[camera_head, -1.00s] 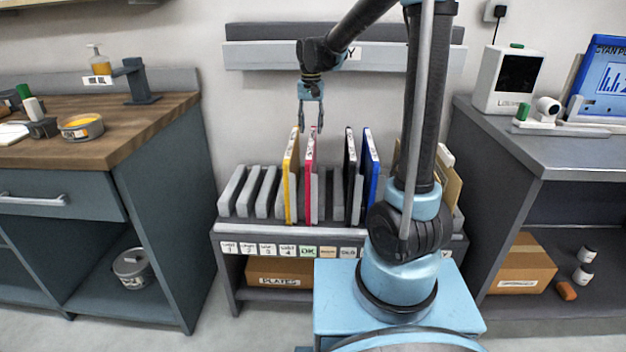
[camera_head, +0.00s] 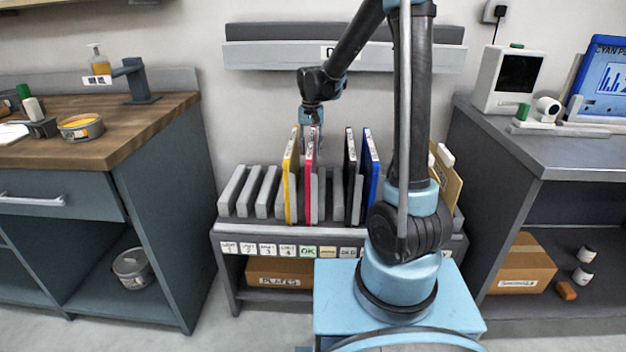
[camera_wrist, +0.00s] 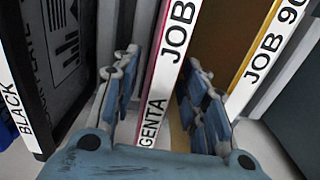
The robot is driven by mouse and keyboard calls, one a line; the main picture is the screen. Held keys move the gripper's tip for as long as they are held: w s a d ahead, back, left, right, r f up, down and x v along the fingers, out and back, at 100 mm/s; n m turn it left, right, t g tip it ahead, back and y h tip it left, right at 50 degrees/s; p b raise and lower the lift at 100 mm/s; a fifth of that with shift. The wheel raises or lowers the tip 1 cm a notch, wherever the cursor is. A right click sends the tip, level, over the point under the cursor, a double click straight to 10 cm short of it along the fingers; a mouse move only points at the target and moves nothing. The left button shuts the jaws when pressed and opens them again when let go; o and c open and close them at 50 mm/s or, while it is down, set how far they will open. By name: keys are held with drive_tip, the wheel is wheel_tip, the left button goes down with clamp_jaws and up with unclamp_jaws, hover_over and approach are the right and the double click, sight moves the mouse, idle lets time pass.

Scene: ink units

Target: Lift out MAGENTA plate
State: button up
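The magenta plate (camera_head: 309,185) stands upright in a slot of the grey rack (camera_head: 262,226), just right of the yellow plate (camera_head: 290,185). My gripper (camera_head: 310,130) is at its top edge, pointing down. In the wrist view the magenta plate's white label edge (camera_wrist: 165,65) runs between the two fingers of my gripper (camera_wrist: 160,72). The fingers are apart, one on each side, with a visible gap on the left; whether the right finger touches cannot be told. The lower part of the plate is hidden in the rack.
The yellow plate is close beside the right finger in the wrist view (camera_wrist: 265,45). A black plate (camera_head: 350,180) and a blue plate (camera_head: 371,165) stand farther right in the rack. Left rack slots are empty. A wall shelf (camera_head: 280,55) is behind above.

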clamp_jaws()
drive_tip(key=shift+r, duration=5.55)
